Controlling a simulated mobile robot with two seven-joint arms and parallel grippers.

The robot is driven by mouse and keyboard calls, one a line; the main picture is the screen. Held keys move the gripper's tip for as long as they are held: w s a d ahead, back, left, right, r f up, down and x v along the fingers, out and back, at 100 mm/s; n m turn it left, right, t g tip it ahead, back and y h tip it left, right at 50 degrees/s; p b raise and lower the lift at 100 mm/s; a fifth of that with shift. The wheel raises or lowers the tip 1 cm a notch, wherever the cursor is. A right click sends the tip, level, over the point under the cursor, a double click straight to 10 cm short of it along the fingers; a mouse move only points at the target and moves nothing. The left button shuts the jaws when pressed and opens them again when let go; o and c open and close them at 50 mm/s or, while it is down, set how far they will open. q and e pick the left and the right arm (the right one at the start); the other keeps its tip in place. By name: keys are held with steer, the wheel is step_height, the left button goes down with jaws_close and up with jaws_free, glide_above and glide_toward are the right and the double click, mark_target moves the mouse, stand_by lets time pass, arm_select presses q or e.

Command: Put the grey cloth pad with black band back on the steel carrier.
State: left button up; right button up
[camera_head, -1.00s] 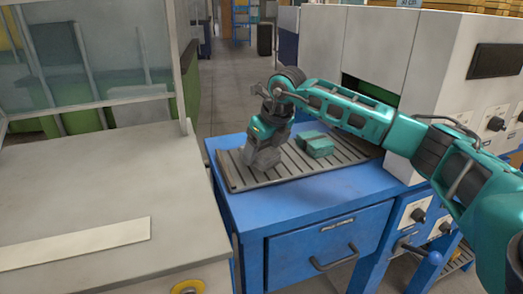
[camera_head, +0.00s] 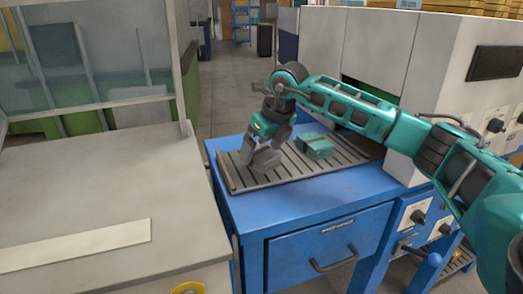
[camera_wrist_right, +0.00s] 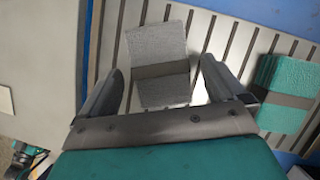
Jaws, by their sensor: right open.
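The grey cloth pad with a black band (camera_wrist_right: 158,40) lies on a slatted grey metal surface (camera_wrist_right: 232,38), which looks like the steel carrier. It also shows in the head view (camera_head: 330,169) on a blue cabinet. My right gripper (camera_wrist_right: 158,70) is open, its fingers on either side of the pad and apart from it. In the head view my right gripper (camera_head: 260,160) points down low over the left part of the slatted surface and mostly hides the grey pad. A pale shiny patch beside the pad is unclear. My left gripper is not in view.
Green cloth pads with a dark band (camera_head: 316,146) lie on the slats to the right of my gripper; they also show in the wrist view (camera_wrist_right: 285,92). A grey machine housing (camera_head: 440,60) stands behind. A pale bench (camera_head: 100,190) is at left, mostly clear.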

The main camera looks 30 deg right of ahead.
arm_select(q)
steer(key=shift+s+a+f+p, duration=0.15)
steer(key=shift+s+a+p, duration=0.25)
steer(key=shift+p, duration=0.15)
arm_select(e)
steer(key=v, duration=1)
steer(key=shift+r, duration=0.4)
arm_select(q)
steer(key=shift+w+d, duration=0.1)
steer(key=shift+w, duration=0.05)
arm_select(e)
steer(key=shift+s, duration=0.1)
